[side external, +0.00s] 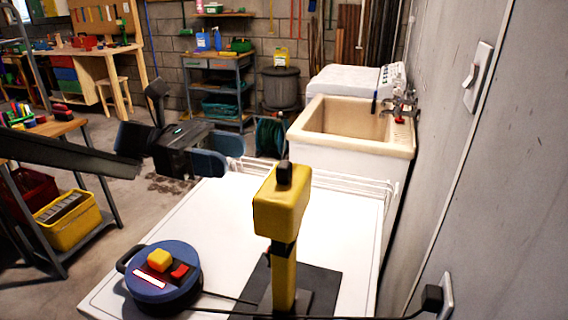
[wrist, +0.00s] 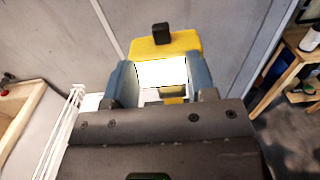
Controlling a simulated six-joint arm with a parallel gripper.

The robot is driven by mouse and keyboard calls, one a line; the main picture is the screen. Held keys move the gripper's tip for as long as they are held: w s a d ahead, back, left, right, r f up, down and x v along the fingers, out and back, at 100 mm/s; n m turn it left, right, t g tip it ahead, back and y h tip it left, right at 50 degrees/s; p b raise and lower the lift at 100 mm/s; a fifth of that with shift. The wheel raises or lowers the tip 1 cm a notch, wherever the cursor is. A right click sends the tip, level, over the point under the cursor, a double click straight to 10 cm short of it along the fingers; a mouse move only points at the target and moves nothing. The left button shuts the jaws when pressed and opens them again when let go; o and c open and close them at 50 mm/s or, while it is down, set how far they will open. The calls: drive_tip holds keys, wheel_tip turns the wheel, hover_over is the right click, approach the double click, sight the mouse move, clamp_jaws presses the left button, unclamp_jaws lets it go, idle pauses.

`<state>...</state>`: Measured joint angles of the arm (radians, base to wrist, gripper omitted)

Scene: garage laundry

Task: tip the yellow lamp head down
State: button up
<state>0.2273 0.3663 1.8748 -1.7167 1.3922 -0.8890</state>
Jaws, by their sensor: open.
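The yellow lamp head (side external: 281,208) sits on a yellow post (side external: 284,275) that rises from a dark flat base (side external: 318,288) on a white top. A black knob (side external: 285,173) stands on the head. My gripper (side external: 219,153) is open and empty, left of the head and somewhat beyond it, apart from it in the side external view. In the wrist view the lamp head (wrist: 165,45) shows beyond the open blue fingers (wrist: 161,80), with a bright white face between them. The post is mostly hidden there.
A blue round reel (side external: 163,280) with yellow and red parts sits left of the lamp on the white top (side external: 225,215). Dark cords run to a wall socket (side external: 440,298). A white wire rack (side external: 345,180) and a beige sink (side external: 350,120) stand behind. A wall bounds the right.

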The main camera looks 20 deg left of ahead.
sight(278, 164)
drive_tip(key=d, duration=0.9)
drive_tip(key=shift+d, duration=0.35)
clamp_jaws()
